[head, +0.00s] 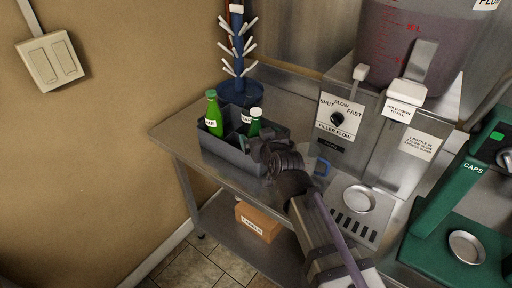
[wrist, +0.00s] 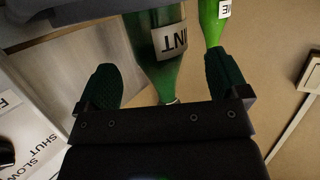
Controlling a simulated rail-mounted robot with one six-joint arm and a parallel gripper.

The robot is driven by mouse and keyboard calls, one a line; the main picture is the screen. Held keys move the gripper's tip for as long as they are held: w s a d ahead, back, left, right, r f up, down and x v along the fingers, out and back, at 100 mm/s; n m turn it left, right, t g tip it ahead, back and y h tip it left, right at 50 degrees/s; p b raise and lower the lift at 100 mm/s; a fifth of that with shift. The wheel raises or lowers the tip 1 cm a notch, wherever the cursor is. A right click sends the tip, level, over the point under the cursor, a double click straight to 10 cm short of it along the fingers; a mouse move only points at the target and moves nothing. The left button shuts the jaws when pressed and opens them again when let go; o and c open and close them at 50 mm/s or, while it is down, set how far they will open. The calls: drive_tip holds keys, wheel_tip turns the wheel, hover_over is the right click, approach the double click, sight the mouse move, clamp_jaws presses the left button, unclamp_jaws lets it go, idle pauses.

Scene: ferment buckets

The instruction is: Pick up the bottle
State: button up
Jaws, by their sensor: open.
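Two green bottles stand in a grey crate (head: 232,152) on the steel table. The left one (head: 213,115) has a green top and a label ending in "ME"; it also shows in the wrist view (wrist: 209,25). The right one (head: 255,125) has a pale top and a label ending in "INT"; in the wrist view it (wrist: 158,72) appears upside down between my fingers. My gripper (head: 262,152) is at the crate's right side, and its fingers are open in the wrist view (wrist: 161,75). Contact with the bottle cannot be told.
A blue drying rack (head: 238,50) with white pegs stands behind the crate. A filler machine (head: 345,115) and a drip tray with a round dish (head: 359,198) are to the right. A green capping machine (head: 440,205) is farther right. A cardboard box (head: 257,222) sits on the lower shelf.

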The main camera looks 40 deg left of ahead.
drive_tip(key=x, duration=0.4)
drive_tip(key=shift+f+b, duration=0.15)
drive_tip(key=shift+b, duration=0.25)
drive_tip(key=shift+d, duration=0.1)
drive_tip(key=c, duration=1.4)
